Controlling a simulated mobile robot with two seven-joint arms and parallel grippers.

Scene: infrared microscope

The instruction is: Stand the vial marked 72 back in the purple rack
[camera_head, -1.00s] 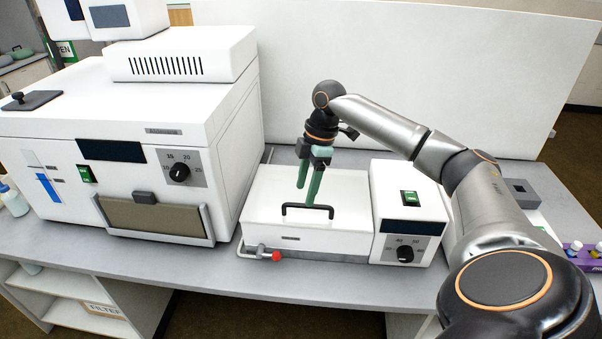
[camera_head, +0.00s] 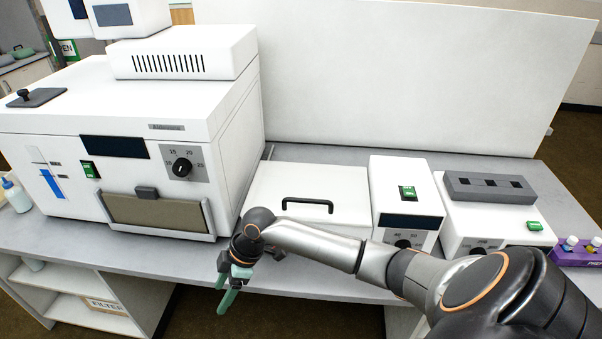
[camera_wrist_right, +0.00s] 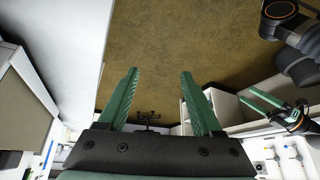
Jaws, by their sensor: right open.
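The purple rack (camera_head: 574,258) stands at the right edge of the bench in the head view, partly cut off. Vials with a blue-white cap (camera_head: 570,242) and a yellowish cap (camera_head: 588,249) show in it; no number is readable, so I cannot tell which is 72. My right gripper (camera_head: 228,292) is at the bench's front edge, far left of the rack. Its green fingers are spread and empty in the right wrist view (camera_wrist_right: 158,74). My left gripper (camera_wrist_right: 247,94) shows only in the right wrist view, its green fingers apart with nothing visible between them.
A large white instrument (camera_head: 120,180) fills the left of the bench. A low white box with a black handle (camera_head: 307,206), a dial unit (camera_head: 407,190) and a unit with a grey slotted block (camera_head: 490,188) stand to its right. A bottle (camera_head: 15,195) stands far left.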

